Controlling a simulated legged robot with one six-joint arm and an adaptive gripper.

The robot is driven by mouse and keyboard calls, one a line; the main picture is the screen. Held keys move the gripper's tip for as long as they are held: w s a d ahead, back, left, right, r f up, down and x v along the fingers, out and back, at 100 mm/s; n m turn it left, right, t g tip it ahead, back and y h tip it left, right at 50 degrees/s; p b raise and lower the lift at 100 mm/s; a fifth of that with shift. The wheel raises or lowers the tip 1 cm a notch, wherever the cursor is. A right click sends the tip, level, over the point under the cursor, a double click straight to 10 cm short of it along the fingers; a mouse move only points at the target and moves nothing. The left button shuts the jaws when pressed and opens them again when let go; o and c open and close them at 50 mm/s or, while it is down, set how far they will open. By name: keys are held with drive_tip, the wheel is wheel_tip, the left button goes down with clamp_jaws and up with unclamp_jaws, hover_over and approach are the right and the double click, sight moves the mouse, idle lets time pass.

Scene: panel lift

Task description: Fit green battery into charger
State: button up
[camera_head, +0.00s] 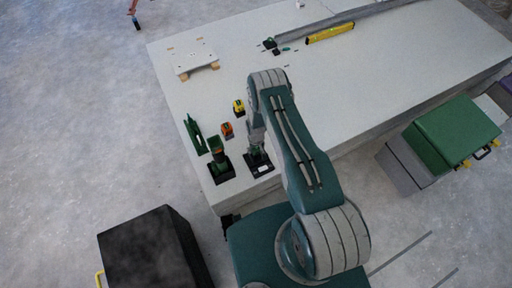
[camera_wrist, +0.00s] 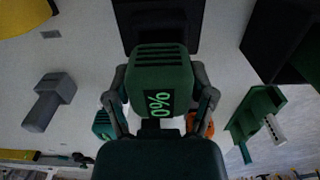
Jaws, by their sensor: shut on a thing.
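The green battery (camera_wrist: 160,58) fills the middle of the wrist view, with a "0%" display on its face. My gripper (camera_wrist: 160,88) is shut on it, one finger on each side. The charger (camera_wrist: 182,14) also shows in the wrist view, beyond the battery's far end. The battery hides part of it, so I cannot tell whether they touch. In the head view the battery is mostly hidden by my gripper.
A white panel (camera_head: 193,56) is at the back left. The table's middle is clear.

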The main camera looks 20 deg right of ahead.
drive_tip(key=shift+f, duration=0.95)
idle(0.6)
drive_tip(key=o, duration=1.2)
